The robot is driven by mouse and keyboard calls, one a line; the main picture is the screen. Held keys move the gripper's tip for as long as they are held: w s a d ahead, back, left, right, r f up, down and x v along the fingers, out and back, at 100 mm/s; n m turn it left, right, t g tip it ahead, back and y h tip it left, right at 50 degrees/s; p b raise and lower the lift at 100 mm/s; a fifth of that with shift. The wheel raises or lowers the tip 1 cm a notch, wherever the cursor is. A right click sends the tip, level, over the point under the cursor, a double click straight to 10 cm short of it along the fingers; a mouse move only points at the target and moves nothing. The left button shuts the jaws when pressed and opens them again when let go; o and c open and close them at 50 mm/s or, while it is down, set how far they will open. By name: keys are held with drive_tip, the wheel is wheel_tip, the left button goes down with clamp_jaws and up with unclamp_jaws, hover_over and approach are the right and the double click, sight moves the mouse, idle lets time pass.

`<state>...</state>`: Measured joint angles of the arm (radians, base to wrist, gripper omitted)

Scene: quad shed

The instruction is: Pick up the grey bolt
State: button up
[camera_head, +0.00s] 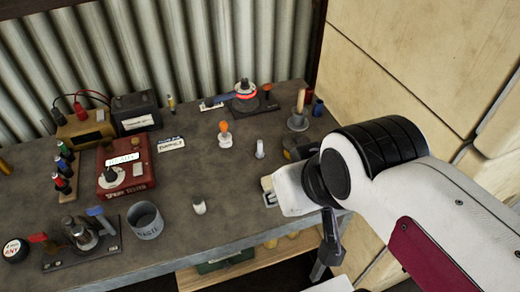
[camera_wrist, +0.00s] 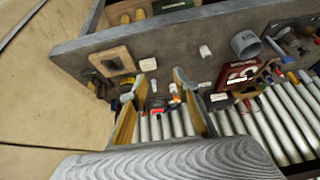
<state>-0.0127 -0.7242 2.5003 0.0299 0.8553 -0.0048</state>
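A small grey upright piece, which looks like the grey bolt (camera_head: 260,149), stands on the workbench near the middle right in the head view. In the wrist view, a small pale shape that seems to be the bolt (camera_wrist: 153,86) shows between the two fingers. My gripper (camera_wrist: 160,77) is open and empty, with its fingers spread wide. In the head view my arm comes in from the right and its pale end hangs over the front right of the bench, nearer than the bolt. The fingers are hardly visible there.
An orange-topped white piece (camera_head: 225,134) stands left of the bolt. A dark and yellow tool (camera_head: 296,150) lies to its right, partly hidden by my arm. A wooden-handled plunger (camera_head: 298,113) is behind. A pale cylinder (camera_head: 199,206) and a grey cup (camera_head: 146,220) stand in front left.

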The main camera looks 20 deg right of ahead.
drive_tip(key=w+a+f+m+t+y, duration=0.1)
drive_tip(key=w+a+f+m+t, duration=0.1)
drive_tip(key=w+a, duration=0.5)
drive_tip(key=w+a+f+m+t+y, duration=0.1)
drive_tip(key=w+a+f+t, duration=0.15)
drive_tip(key=w, duration=0.95)
drive_tip(key=m+h, duration=0.4)
drive_tip(key=h, duration=0.3)
approach(261, 147)
drive_tip(key=w+a, duration=0.2)
drive_tip(key=w+a+f, duration=0.1)
drive_tip(key=w+a, duration=0.1)
drive_tip(key=a, duration=0.1)
drive_tip(key=shift+w+a+f, duration=0.1)
drive_tip(key=shift+w, duration=0.3)
drive_tip(key=d+h, duration=0.1)
drive_tip(key=s+d+f+h, duration=0.1)
drive_tip(key=s+d+h, duration=0.1)
drive_tip(key=shift+d+f+m, duration=0.3)
drive_tip(key=shift+m, duration=0.1)
drive_tip(key=shift+s+d+h, duration=0.25)
drive_tip(key=shift+d+h, duration=0.2)
drive_tip(key=shift+h, duration=0.15)
drive_tip(key=shift+w, duration=0.1)
drive_tip(key=shift+x, duration=1.2)
